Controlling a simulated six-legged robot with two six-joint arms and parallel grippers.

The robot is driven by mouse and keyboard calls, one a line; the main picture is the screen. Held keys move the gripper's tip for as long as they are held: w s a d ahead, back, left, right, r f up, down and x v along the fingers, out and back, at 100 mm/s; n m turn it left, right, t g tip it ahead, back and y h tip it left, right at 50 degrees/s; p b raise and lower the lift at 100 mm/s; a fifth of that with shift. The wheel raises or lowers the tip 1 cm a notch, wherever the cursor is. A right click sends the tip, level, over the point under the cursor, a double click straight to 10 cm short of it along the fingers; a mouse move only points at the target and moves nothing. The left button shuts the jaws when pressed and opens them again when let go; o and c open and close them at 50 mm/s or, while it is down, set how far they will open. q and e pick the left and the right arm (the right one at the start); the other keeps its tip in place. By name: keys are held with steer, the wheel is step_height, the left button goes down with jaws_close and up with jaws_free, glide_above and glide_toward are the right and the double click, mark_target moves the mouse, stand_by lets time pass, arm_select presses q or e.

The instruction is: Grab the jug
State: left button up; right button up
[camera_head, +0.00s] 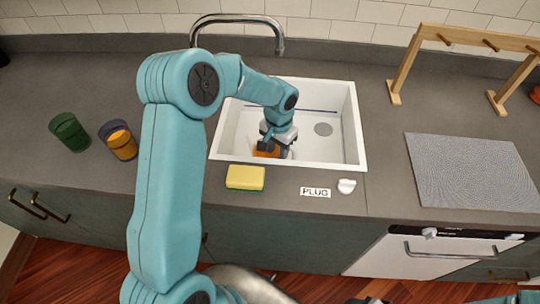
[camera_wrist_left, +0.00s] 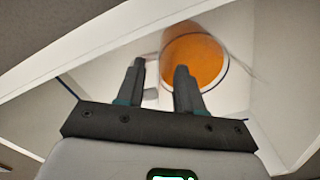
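An orange round thing, which looks to be the jug (camera_head: 262,152), is low in the white sink (camera_head: 349,135), mostly hidden behind my left gripper in the head view. In the left wrist view the jug (camera_wrist_left: 200,55) shows as an orange disc with a pale edge, beyond and slightly right of the fingertips. My left gripper (camera_wrist_left: 160,72) is open, with nothing between its fingers. It reaches down into the sink; whether a finger touches the jug cannot be told. Only a dark edge, perhaps my right gripper (camera_head: 370,300), shows at the bottom of the head view.
A faucet (camera_head: 235,18) arches behind the sink. A yellow sponge (camera_head: 245,178), a PLUG label (camera_head: 315,192) and a white plug (camera_head: 346,186) lie in front. A grey mat (camera_head: 470,170) and wooden rack (camera_head: 405,68) are right.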

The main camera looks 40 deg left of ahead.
mark_target(278, 155)
arm_select(q)
steer(key=f, duration=0.3)
steer(key=shift+w+f, duration=0.15)
steer(key=shift+w, duration=0.05)
steer(key=shift+s, duration=0.15)
jaws_close()
stand_by(1.0)
